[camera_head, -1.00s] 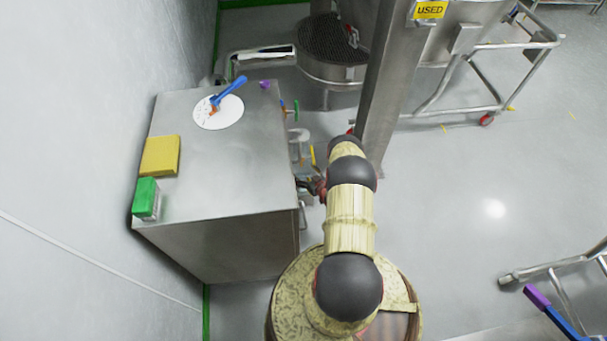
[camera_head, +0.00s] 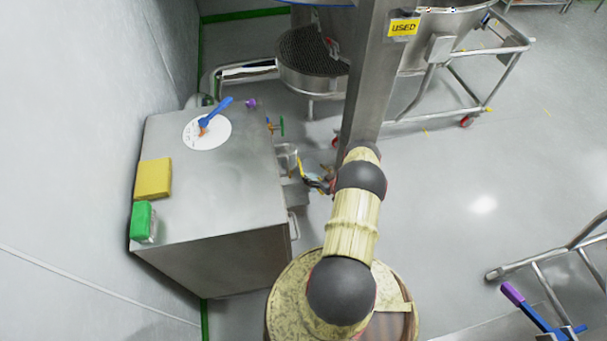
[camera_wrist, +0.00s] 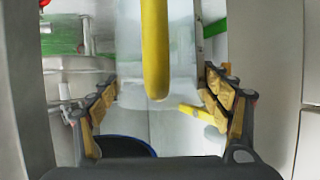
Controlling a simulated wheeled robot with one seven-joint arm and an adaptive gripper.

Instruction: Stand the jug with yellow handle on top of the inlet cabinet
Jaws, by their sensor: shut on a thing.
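The clear jug (camera_head: 288,155) is beside the right side of the steel cabinet, partly hidden by my arm in the head view. Its yellow handle (camera_wrist: 155,50) hangs in the middle of the wrist view, with the see-through body behind it. My gripper (camera_wrist: 160,108) is shut on the jug, one finger on each side. In the head view my gripper (camera_head: 320,182) is small and mostly covered by my wrist. The inlet cabinet (camera_head: 228,190) is the steel box at left with a flat top.
On the cabinet top are a yellow block (camera_head: 153,178), a green-topped item (camera_head: 142,221) and a white disc (camera_head: 207,132) with a blue-handled tool (camera_head: 215,112). The top's middle and front right are clear. A steel column (camera_head: 368,85) stands right of the jug.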

